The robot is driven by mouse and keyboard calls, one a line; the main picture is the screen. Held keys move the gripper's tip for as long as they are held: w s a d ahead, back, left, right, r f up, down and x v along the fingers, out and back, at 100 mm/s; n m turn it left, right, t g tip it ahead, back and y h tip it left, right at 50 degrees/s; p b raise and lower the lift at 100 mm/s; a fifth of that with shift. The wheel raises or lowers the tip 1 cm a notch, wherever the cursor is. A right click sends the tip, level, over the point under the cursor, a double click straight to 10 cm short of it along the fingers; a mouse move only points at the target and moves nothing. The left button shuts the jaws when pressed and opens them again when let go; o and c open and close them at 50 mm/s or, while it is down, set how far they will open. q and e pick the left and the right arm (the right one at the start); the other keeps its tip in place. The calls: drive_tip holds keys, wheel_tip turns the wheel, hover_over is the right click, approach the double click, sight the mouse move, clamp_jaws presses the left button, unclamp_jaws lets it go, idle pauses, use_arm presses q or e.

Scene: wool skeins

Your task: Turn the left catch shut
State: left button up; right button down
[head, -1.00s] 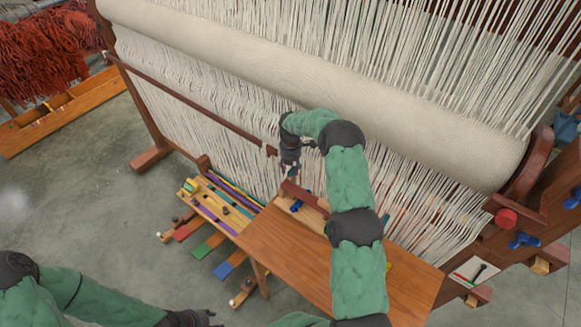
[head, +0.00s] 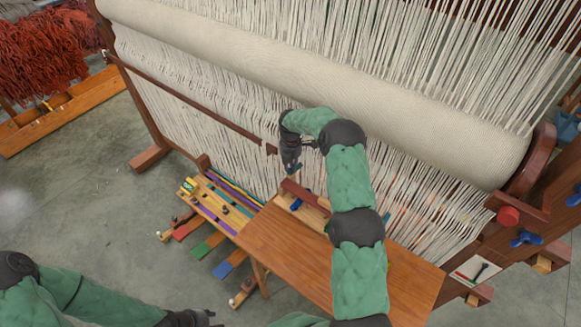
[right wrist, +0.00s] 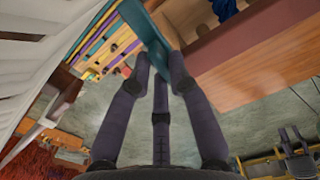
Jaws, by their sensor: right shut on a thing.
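My right gripper (head: 292,169) reaches down beside the white warp threads at the left end of a reddish-brown wooden bar (head: 306,196). In the right wrist view its fingers (right wrist: 158,75) are shut on a flat teal piece, which looks like the left catch (right wrist: 147,30). In the head view only a small part of the left catch (head: 298,168) shows at the fingertips. A similar teal piece (head: 386,217) shows behind my right forearm. My left gripper (head: 198,319) is at the bottom edge, away from the loom, and its fingers are unclear.
A wooden bench (head: 285,250) lies under my right arm. A slatted tray with coloured sticks (head: 215,205) is to the left. The cloth roll (head: 330,85) and threads stand close behind.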

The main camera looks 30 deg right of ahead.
drive_tip(key=m+b, duration=0.1)
drive_tip(key=m, duration=0.1)
drive_tip(key=shift+f+m+b, duration=0.1)
drive_tip(key=shift+m+b, duration=0.2)
drive_tip(key=m+b, duration=0.1)
drive_tip(key=m, duration=0.2)
drive_tip(key=shift+d+m+b, duration=0.15)
drive_tip(key=shift+m+b, duration=0.15)
drive_tip(key=shift+b, duration=0.1)
drive_tip(key=m+b, duration=0.1)
drive_tip(key=m, duration=0.2)
drive_tip(key=shift+m, duration=0.3)
drive_tip(key=m+b, duration=0.1)
drive_tip(key=m, duration=0.2)
drive_tip(key=shift+d+m, duration=0.1)
drive_tip(key=shift+m, duration=0.3)
drive_tip(key=m+b, duration=0.1)
drive_tip(key=m, duration=0.2)
drive_tip(key=shift+s+m, duration=0.1)
drive_tip(key=shift+m, duration=0.2)
drive_tip(key=m, duration=0.3)
drive_tip(key=shift+m+b, duration=0.3)
drive_tip(key=m, duration=0.4)
drive_tip(key=shift+s+b, duration=0.15)
drive_tip(key=shift+b, duration=0.15)
drive_tip(key=shift+m, duration=1.9)
